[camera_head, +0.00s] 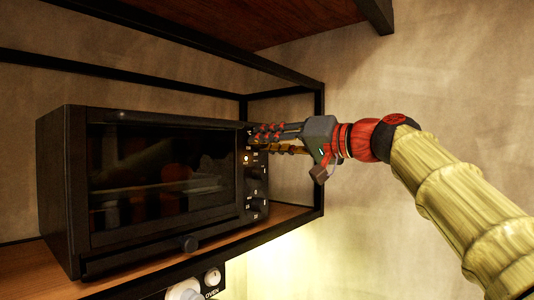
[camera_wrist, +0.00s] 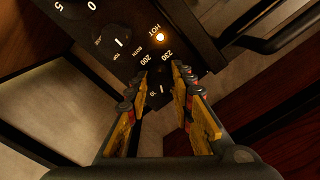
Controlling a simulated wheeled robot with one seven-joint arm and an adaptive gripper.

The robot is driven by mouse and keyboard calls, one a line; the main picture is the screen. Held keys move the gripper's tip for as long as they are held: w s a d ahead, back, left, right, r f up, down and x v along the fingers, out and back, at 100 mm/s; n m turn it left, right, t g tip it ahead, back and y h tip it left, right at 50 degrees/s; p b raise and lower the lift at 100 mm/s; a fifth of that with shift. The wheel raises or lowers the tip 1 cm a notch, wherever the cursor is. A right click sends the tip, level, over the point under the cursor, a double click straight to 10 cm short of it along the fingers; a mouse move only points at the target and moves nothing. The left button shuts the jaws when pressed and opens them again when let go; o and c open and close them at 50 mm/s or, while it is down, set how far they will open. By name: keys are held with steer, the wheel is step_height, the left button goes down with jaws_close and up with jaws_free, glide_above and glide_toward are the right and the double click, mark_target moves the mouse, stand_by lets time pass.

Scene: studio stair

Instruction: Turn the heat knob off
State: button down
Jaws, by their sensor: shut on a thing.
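A black toaster oven (camera_head: 160,185) stands on a wooden shelf, with a column of dark controls on its right side. My gripper (camera_head: 256,138) reaches in from the right to the top of that panel. In the wrist view my gripper (camera_wrist: 161,78) has its fingertips closed around the dark heat knob (camera_wrist: 159,80), among the printed numbers 200 and 230. The fingers partly hide the knob, and its pointer is hard to read. The orange light (camera_wrist: 160,39) beside the word HOT is lit. Another knob (camera_wrist: 118,41) with a white mark sits beside it.
A black metal shelf frame (camera_head: 318,150) surrounds the oven. Below the shelf is a round switch (camera_head: 212,277) above the word OVEN. The oven door handle (camera_wrist: 268,43) lies near my gripper in the wrist view. The wall at the right is bare.

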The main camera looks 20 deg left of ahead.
steer(key=n+b, duration=0.2)
steer(key=n, duration=0.3)
steer(key=shift+f+n+b, duration=0.15)
steer(key=shift+n+b, duration=0.15)
steer(key=shift+b, duration=0.1)
stand_by(0.3)
steer(key=c, duration=1.5)
jaws_free()
steer(key=shift+c, duration=0.2)
steer(key=v, duration=1.2)
steer(key=shift+w, duration=0.1)
